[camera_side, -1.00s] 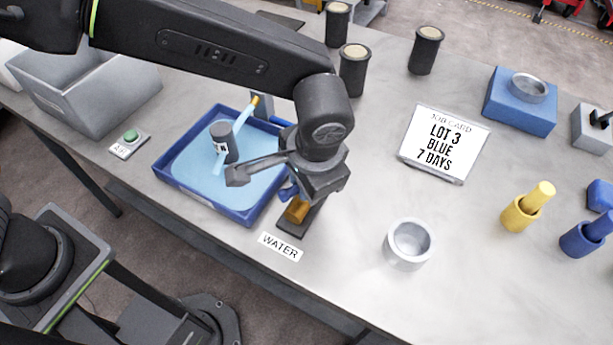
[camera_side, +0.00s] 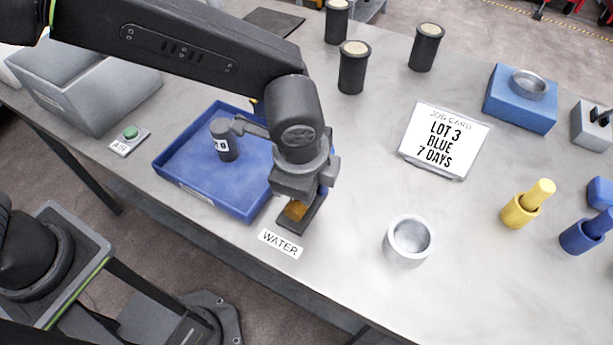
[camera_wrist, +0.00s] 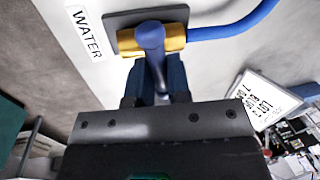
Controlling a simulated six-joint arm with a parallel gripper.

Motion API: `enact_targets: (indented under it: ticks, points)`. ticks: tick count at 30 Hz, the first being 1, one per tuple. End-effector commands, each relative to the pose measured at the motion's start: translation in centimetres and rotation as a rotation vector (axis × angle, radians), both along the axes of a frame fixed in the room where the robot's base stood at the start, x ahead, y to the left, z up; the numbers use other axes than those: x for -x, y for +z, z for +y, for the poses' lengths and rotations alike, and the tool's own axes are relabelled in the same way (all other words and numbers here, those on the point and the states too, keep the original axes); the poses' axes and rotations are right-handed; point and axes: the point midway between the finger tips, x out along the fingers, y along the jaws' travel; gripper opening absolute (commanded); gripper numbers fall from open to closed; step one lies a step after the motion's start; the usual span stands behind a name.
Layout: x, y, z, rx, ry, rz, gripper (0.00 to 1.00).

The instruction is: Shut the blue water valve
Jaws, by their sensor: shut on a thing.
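The water valve has a brass body (camera_side: 296,210) on a dark plate behind the WATER label (camera_side: 280,244). In the wrist view the brass body (camera_wrist: 126,42) carries a blue handle (camera_wrist: 151,38), which lies across the body and the hose line. My gripper (camera_wrist: 156,82) is shut on the blue handle. In the side view my gripper (camera_side: 303,188) hides most of the handle. The blue tray (camera_side: 185,185) beside the valve shows a bare dark blue floor, with no light-blue water or stream visible.
A dark cylinder (camera_side: 225,140) marked B stands in the tray. A green AIR button (camera_side: 130,133) and a grey bin (camera_side: 85,90) are to the left. A job card (camera_side: 444,143) and a metal cup (camera_side: 408,242) stand to the right. A blue hose (camera_wrist: 232,27) leaves the valve.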

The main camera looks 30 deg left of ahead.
Motion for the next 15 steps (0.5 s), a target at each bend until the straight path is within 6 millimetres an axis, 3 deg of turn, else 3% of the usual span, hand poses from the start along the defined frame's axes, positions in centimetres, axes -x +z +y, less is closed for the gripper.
enact_targets:
  ticks: [15]
  points:
    - [-0.04,0.12,0.03,0.001,-0.165,-0.005,0.0]
